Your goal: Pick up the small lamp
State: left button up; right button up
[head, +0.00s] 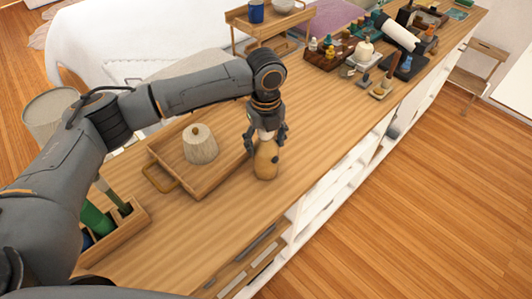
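A small tan, bulbous object (266,160) with a pale neck stands upright on the wooden counter, just right of a tray; it may be the small lamp. My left gripper (265,144) points down over it, with one finger on each side of its neck. The fingers look spread, and I cannot tell whether they touch it. The gripper hides its top. A ribbed, pale, shade-like object (200,145) with a knob on top stands in the wooden tray (187,182); it could also be a lamp. My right gripper is not in view.
A wooden box (118,238) with green items stands near my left arm. A pale lampshade-like drum (50,112) is at the far left. Bottles and a crate (330,60) crowd the counter's far end. The counter (225,220) is bare in front of the tray.

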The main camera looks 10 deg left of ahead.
pick_arm(q)
jog(key=c, duration=0.7)
jog(key=shift+c, duration=0.5)
jog(key=shift+r, duration=0.15)
